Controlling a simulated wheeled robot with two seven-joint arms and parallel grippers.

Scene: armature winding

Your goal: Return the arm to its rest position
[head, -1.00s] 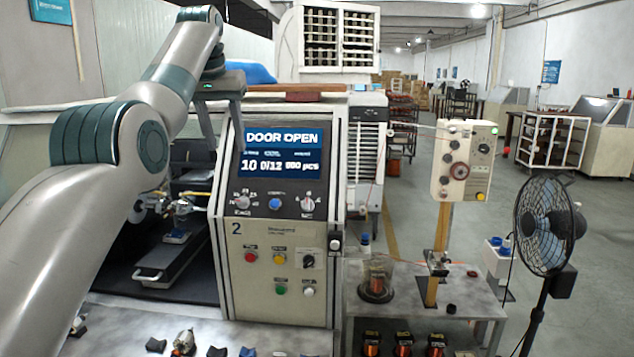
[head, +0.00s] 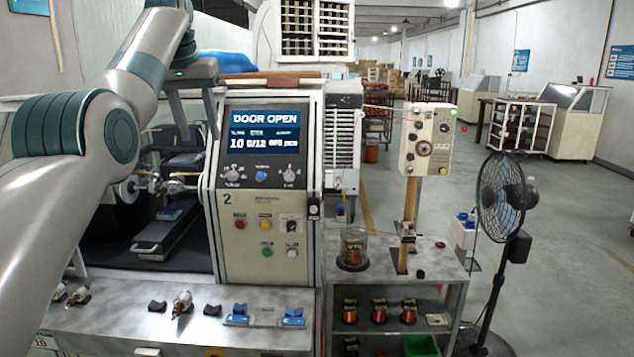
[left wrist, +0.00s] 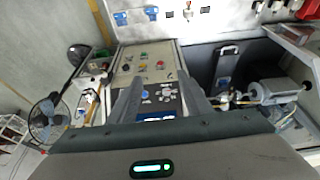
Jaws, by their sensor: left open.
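My left arm (head: 65,125) comes in from the left of the head view and is raised high, its elbow bent. My left gripper (head: 197,122) points down in front of the winding machine (head: 262,215), beside its display. The gripper is open and I see nothing between its fingers. In the left wrist view the two dark fingers (left wrist: 160,85) stand apart over the machine's panel. The display (head: 263,130) reads "DOOR OPEN". My right gripper is in neither view.
The machine's open bay holds a tray (head: 168,238) with a blue part. The front bench (head: 120,325) carries armatures (head: 182,303), dark blocks and blue holders (head: 236,314). A side table (head: 435,262) holds a glass jar (head: 353,247) and copper spools. A fan (head: 500,195) stands right; the floor beyond is open.

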